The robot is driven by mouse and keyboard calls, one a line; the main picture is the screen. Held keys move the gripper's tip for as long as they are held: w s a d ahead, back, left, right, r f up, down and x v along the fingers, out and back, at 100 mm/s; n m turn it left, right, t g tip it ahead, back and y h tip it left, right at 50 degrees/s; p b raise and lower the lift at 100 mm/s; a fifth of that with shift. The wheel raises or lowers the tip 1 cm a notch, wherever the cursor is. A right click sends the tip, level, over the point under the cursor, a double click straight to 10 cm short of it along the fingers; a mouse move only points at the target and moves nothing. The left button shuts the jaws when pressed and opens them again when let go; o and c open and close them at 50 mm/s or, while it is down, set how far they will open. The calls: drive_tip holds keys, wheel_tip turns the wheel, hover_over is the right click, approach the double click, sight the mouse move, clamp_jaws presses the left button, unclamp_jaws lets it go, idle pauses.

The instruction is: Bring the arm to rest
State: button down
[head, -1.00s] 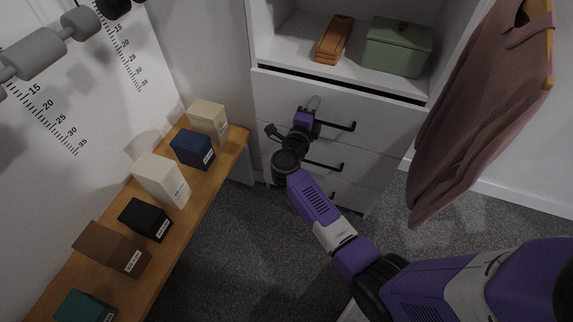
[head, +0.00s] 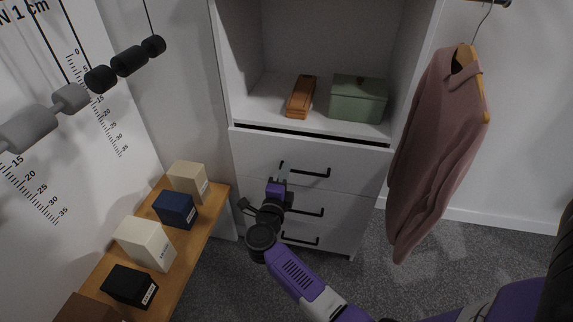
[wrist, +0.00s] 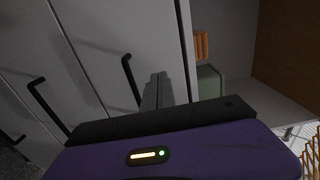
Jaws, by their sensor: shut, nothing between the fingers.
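My arm reaches from the lower right toward the white drawer unit. My gripper (head: 284,174) is at its end, in front of the top drawer (head: 255,155) and near that drawer's black handle (head: 318,173). In the wrist view the fingers (wrist: 157,90) are together and empty, with the drawer fronts behind them and a black handle (wrist: 131,80) just to their left. Whether the fingertips touch the drawer front cannot be told.
An orange-brown case (head: 301,97) and a green box (head: 358,99) stand in the open compartment above the drawers. A wooden shelf (head: 205,232) with several boxes is at left. A mauve garment (head: 437,150) hangs at right. Hanging dark and grey cylinders (head: 130,61) are at upper left.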

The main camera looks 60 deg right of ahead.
drive_tip(key=v, duration=0.6)
drive_tip(key=shift+a+p, duration=0.35)
drive_tip(key=shift+a, duration=0.05)
drive_tip(key=shift+s, duration=0.1)
drive_tip(key=w+a+r+n+t, duration=0.35)
drive_tip(key=r+n+t, duration=0.2)
drive_tip(key=r, duration=0.35)
drive_tip(key=s+a+r+n+t+y+p, duration=0.2)
drive_tip(key=s+a+r+n+t+y, duration=0.2)
drive_tip(key=a+n+t, duration=0.3)
drive_tip(key=s+a+r+n+y+p, duration=0.4)
drive_tip(key=s+a+n+y, duration=0.6)
drive_tip(key=s+a+n, duration=0.3)
drive_tip(key=s+a+r+n+g+y+p, duration=0.1)
drive_tip(key=s+n+g+p, duration=0.1)
drive_tip(key=s, duration=0.5)
drive_tip(key=s+a+r+n+g+y+p, duration=0.2)
drive_tip(key=s+n, duration=0.2)
drive_tip(key=s, duration=0.3)
drive_tip(key=shift+s+a, duration=0.2)
drive_tip(key=shift+s, duration=0.1)
